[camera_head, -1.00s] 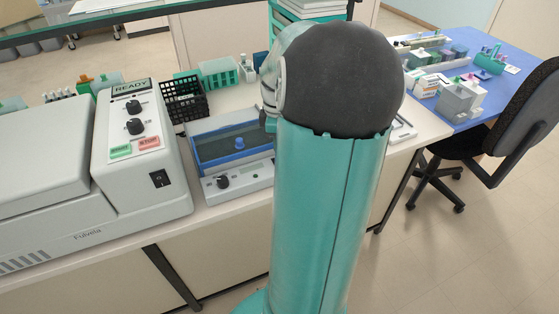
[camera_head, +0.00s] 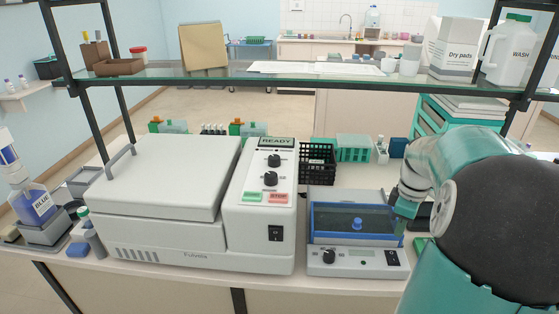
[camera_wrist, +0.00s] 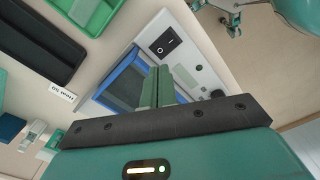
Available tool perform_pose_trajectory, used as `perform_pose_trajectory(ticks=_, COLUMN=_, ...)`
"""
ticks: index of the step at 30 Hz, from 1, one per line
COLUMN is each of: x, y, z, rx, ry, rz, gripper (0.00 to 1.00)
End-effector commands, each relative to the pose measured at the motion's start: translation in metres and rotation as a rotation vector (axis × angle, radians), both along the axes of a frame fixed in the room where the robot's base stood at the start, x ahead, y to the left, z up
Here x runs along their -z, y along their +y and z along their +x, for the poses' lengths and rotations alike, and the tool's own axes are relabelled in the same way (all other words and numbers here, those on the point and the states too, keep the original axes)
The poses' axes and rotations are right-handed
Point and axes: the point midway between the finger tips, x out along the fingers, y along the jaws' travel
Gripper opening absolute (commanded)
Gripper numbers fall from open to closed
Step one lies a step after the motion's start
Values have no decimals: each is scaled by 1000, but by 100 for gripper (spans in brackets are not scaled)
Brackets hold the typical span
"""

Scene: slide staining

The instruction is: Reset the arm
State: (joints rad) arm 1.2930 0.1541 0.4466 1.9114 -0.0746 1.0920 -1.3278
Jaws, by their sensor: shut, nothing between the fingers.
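My arm stands at the right in the head view, its big dark joint close to the camera. My gripper (camera_head: 404,208) points down at the right end of the small blue-and-white bath device (camera_head: 357,262); its tips are hard to make out there. In the wrist view its two green fingers (camera_wrist: 159,86) lie together with nothing between them. They overlap the picture of the bath device (camera_wrist: 186,52), with its black switch and blue-rimmed basin; I cannot tell the gap between them.
A large white machine (camera_head: 165,190) with a READY panel stands left of the bath device. A black basket (camera_head: 318,164) and green rack (camera_head: 354,148) stand behind it. A glass shelf (camera_head: 215,76) spans above the bench. A dark tray (camera_wrist: 38,45) lies near the gripper.

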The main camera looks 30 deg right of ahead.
Motion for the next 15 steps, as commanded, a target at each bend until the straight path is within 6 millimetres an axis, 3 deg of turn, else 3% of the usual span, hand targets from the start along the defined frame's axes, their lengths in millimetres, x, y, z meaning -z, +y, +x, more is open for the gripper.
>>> perform_pose_trajectory(ticks=5, x=-2, y=5, z=3, rx=2, ry=0, rz=-6, gripper=0)
perform_pose_trajectory(ticks=8, x=-8, y=23, z=11, rx=14, ry=-1, rz=-28, gripper=0)
perform_pose_trajectory(ticks=15, x=-38, y=110, z=37, rx=109, ry=-55, rz=-124, gripper=0)
